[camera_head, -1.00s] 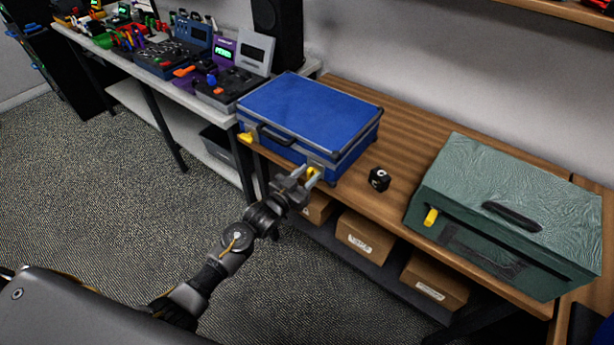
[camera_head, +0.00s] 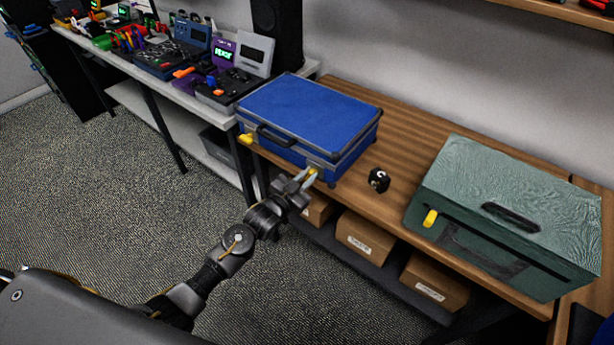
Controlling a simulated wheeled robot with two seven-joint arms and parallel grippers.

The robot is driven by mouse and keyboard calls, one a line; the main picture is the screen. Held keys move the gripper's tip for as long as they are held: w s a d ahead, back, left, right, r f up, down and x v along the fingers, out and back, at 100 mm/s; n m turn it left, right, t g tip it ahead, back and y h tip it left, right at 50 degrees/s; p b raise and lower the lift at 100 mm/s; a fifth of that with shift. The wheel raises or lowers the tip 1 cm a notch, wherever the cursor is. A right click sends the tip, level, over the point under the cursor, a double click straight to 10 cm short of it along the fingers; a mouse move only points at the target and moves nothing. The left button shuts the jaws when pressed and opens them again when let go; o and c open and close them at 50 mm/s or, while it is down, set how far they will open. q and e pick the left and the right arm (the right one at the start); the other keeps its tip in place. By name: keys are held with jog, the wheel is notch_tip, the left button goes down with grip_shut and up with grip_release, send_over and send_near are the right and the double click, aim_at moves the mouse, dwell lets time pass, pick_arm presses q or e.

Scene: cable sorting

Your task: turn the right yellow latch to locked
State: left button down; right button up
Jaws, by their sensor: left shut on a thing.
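A closed blue case (camera_head: 312,112) with dark edges and a dark handle lies on the wooden bench. Its left yellow latch (camera_head: 246,138) sticks out at the front left corner. The right yellow latch (camera_head: 312,172) is at the front right, mostly hidden by my fingers. My left gripper (camera_head: 307,178) is at this latch, with its fingers on either side, shut on it. The latch's exact angle is too small to tell. My right gripper is not in view.
A green case (camera_head: 520,190) with a yellow latch (camera_head: 430,218) stands to the right on the wooden bench (camera_head: 405,140). A small black object (camera_head: 379,180) lies between the cases. Cardboard boxes (camera_head: 365,238) sit on the shelf below. A bench with electronic devices (camera_head: 240,85) is at the left.

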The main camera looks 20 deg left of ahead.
pick_arm(q)
jog(key=m, duration=0.7)
jog(key=shift+s+d+f, duration=0.1)
jog(key=shift+d+f, duration=0.15)
jog(key=shift+d, duration=0.1)
jog(key=m, duration=0.4)
jog(key=shift+d+f, duration=0.1)
jog(key=shift+f, duration=0.1)
jog(key=shift+s+f+m, duration=0.1)
jog(key=shift+f+m, duration=0.05)
jog(key=shift+m, duration=0.85)
jog(key=shift+f+m, duration=0.1)
jog(key=shift+m, duration=0.9)
jog(key=c, duration=1.4)
grip_release()
jog(key=b+v, duration=0.1)
jog(key=v, duration=1)
jog(key=shift+b, duration=0.35)
